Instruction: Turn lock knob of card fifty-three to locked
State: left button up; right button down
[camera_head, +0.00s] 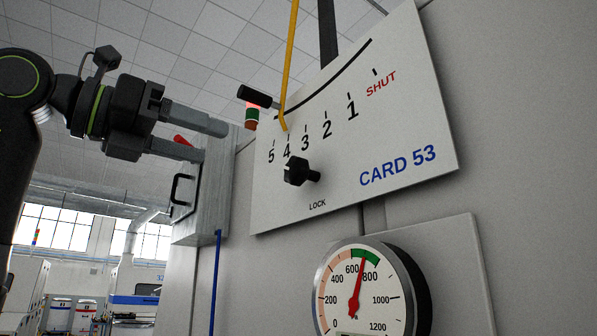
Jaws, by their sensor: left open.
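The white panel (285,212) marked CARD 53 is fixed to the grey wall and tilts in the view. Its black lock knob (300,172) sits above the word LOCK, below the scale from 5 to SHUT. A yellow pointer (289,75) comes down from above and its tip is near the 4 mark. A black handle (258,97) sticks out at the panel's upper left. My left gripper (208,140) is open and empty, left of the panel and apart from the knob. The knob's exact setting is hard to tell. My right gripper is not in view.
A round gauge (340,300) with a red needle sits below the panel, near its green band. A grey box (212,195) with a black handle is behind my left gripper. A blue pipe (215,285) runs down the wall. Machines stand far off at lower left.

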aim_at(289, 168)
pick_arm(q)
jog(key=p+x, duration=0.6)
jog(key=x, duration=1)
jog(key=shift+w, duration=0.15)
jog(key=shift+w+d+f, duration=0.1)
jog(key=shift+w+d, duration=0.25)
jog(key=shift+d, duration=0.2)
jog(key=shift+c, duration=0.3)
jog(key=c, duration=0.9)
